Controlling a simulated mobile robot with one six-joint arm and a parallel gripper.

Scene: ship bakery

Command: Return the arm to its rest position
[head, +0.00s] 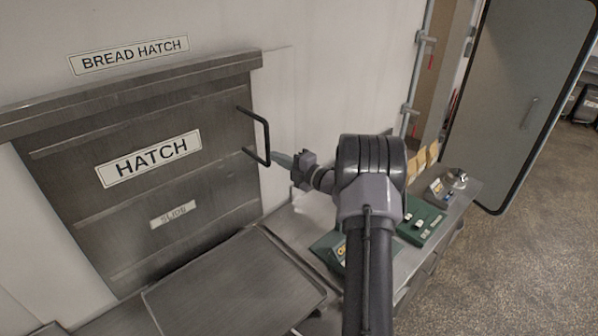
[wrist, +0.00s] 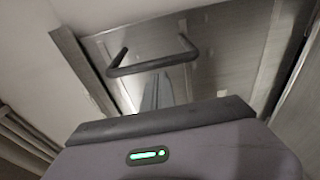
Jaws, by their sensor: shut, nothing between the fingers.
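My gripper (head: 283,160) is shut and empty. In the head view its tip is close to the black bar handle (head: 266,137) at the right edge of the steel hatch (head: 100,220). I cannot tell whether they touch. My arm reaches forward from the bottom of the picture. In the wrist view the narrow grey fingers of my gripper (wrist: 156,92) point toward the handle (wrist: 150,66), which spans the upper middle. The hatch panel (wrist: 225,50) lies behind it.
A steel tray (head: 235,290) lies on the counter below the hatch. Right of my arm the counter holds a green box (head: 422,222) and small yellowish packets (head: 425,160). A grey door (head: 520,90) stands open at the right. The floor (head: 520,260) there is clear.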

